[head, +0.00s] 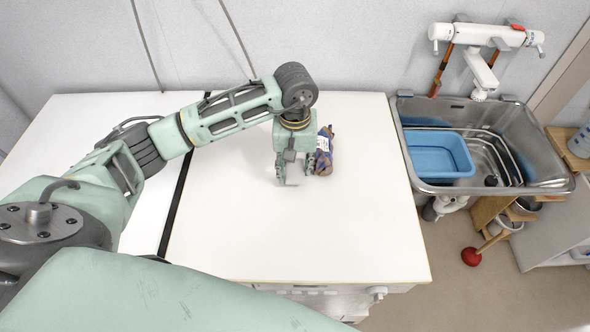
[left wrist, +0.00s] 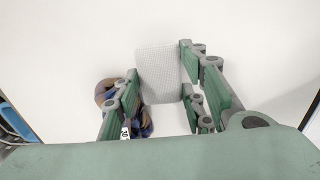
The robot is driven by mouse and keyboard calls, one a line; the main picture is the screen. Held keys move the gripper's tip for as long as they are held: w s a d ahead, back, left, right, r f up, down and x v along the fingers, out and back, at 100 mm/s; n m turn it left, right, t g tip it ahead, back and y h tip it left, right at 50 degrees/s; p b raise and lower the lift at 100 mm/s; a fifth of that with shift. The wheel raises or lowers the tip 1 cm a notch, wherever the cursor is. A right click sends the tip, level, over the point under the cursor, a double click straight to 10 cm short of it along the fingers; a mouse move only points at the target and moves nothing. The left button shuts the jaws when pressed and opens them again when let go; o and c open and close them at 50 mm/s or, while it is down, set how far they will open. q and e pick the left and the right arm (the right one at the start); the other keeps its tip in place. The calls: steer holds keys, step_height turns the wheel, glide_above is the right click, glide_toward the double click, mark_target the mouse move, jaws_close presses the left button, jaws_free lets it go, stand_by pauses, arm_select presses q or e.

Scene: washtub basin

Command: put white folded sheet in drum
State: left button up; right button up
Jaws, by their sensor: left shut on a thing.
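My left gripper (head: 291,180) points down just above or at the white top, right of its dark seam. In the left wrist view, the white folded sheet (left wrist: 159,75) is a flat, pale, textured rectangle between the fingers of my left gripper (left wrist: 160,98), which is shut on it. In the head view the sheet is mostly hidden by the fingers. I cannot make out a drum in either view. My right gripper is not in view.
A brown and blue object (head: 324,160) stands close to the right of my left gripper; it also shows in the left wrist view (left wrist: 104,92). A metal sink (head: 555,180) with a blue basin (head: 440,155) is at the right. The front of the white top (head: 330,240) is clear.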

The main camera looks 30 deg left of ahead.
mark_target(295, 169)
arm_select(q)
step_height(295, 169, down, 3)
steer(key=shift+f+p, duration=0.2)
steer(key=shift+p, duration=0.5)
steer(key=shift+f, duration=0.2)
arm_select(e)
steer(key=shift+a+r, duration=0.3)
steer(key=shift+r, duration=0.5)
arm_select(q)
steer(key=shift+f+b, duration=0.2)
steer(key=shift+b, duration=0.1)
steer(key=o, duration=0.8)
steer(key=shift+r, duration=0.1)
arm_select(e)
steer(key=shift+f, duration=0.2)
